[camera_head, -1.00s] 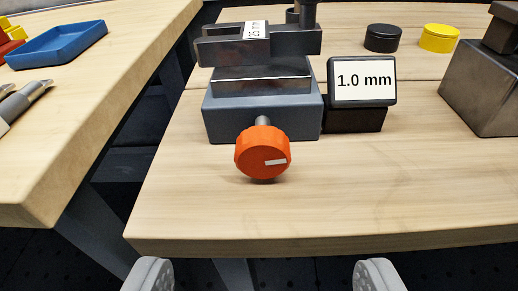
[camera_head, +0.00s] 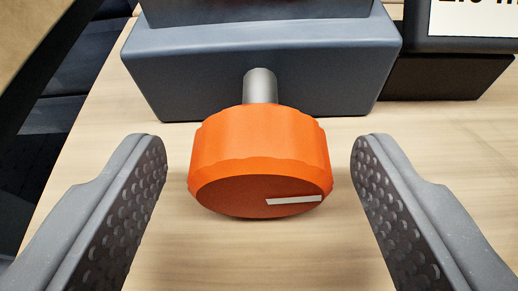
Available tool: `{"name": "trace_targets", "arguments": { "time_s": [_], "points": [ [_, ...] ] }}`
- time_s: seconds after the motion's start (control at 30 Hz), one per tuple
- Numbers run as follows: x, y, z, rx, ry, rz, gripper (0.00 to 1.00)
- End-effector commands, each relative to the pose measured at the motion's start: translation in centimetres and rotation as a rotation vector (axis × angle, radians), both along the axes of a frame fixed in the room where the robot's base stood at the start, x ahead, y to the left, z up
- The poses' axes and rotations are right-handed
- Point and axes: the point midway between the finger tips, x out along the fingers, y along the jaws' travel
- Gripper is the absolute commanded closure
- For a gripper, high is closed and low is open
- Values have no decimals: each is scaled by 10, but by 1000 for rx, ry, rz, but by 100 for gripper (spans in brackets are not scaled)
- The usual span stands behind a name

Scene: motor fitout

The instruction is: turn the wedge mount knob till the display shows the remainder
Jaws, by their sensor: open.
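The orange knob (camera_head: 259,165) of the wedge mount is in the middle of the view, on a short grey shaft (camera_head: 260,86). Its white pointer mark (camera_head: 294,200) points to the right. The grey-blue wedge mount (camera_head: 200,70) stands behind it. My gripper (camera_head: 260,165) is open, with one finger on each side of the knob and a gap on both sides. The display (camera_head: 470,20) is cut off at the top right, so its reading is only partly visible.
The dark display base (camera_head: 440,77) stands right of the mount. The light wooden bench top (camera_head: 350,135) is bare around the knob. A gap beside the bench and part of another surface show at the left.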

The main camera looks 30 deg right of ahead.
Motion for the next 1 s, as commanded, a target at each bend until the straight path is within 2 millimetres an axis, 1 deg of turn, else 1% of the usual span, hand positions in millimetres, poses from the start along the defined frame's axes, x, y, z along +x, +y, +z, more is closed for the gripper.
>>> {"name": "trace_targets", "arguments": {
  "time_s": [0.2, 0.27, 0.3, 0.37, 0.57, 1.0],
  "points": [
    [0, 0, 0, 0, 0, 0, 39],
    [0, 0, 0, 0, 0, 0, 56],
    [0, 0, 0, 0, 0, 0, 67],
    [0, 0, 0, 1, 1, 0, 83],
    [0, 0, 0, 7, -3, 0, 84],
    [-2, -1, -1, 112, -73, -2, 84]
  ]
}}
